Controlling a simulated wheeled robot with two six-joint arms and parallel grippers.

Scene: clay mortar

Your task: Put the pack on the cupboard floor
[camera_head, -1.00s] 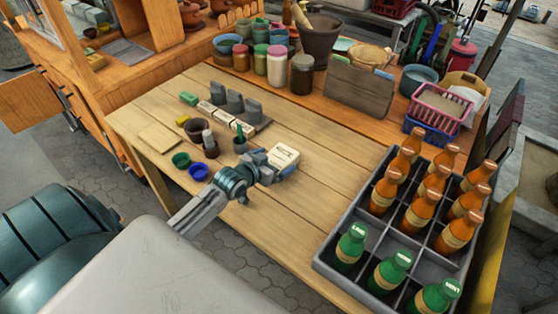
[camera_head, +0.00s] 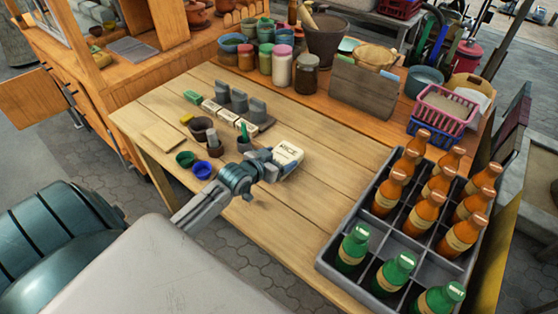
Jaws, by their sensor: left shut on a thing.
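The pack (camera_head: 288,156) is a small cream-white block with dark lettering that reads RICE. My left gripper (camera_head: 275,167) is shut on its near side and holds it tilted over the middle of the wooden table; the exact gap to the tabletop is hard to tell. The fingertips are partly hidden by the wrist and the pack. The orange wooden cupboard (camera_head: 97,92) stands at the left, beyond the table, with a door panel (camera_head: 38,98) swung out to the left. The inside floor of the cupboard is not clearly visible. My right gripper is not in view.
A bottle crate (camera_head: 330,262) fills the right end. Jars and a wooden board (camera_head: 361,93) line the back.

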